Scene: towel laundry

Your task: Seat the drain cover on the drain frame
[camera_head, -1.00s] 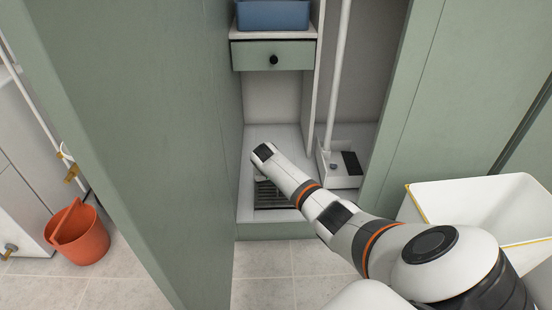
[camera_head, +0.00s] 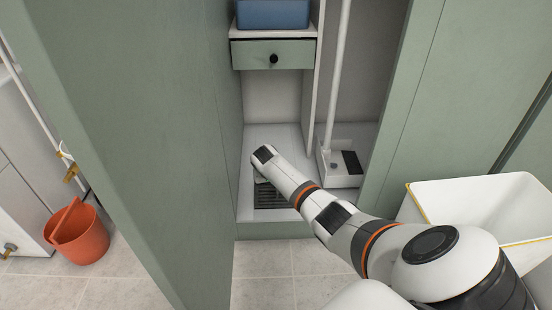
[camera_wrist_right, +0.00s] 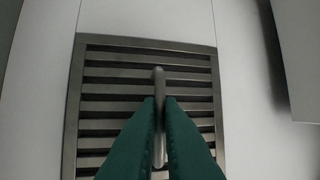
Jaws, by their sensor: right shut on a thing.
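A dark slatted metal grate with a square rim (camera_wrist_right: 145,43) lies on the white cabinet floor. It fills the middle of the right wrist view and also shows in the head view (camera_head: 268,199), partly hidden by my right arm. My right gripper (camera_wrist_right: 160,102) has green fingers, shut on a slim grey rounded bar (camera_wrist_right: 158,82) in front of the slats. The bar looks like a handle of the drain cover. I cannot tell cover and frame apart, or whether the cover touches the frame. My left gripper is not in view.
The grate lies in a narrow cabinet bay below a green drawer (camera_head: 272,55). A divider (camera_head: 311,85) stands to its right, with a white pole-mounted box (camera_head: 341,179) beyond. A green panel (camera_head: 130,130) borders the left. A white bin (camera_head: 490,205) and orange bucket (camera_head: 80,240) stand outside.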

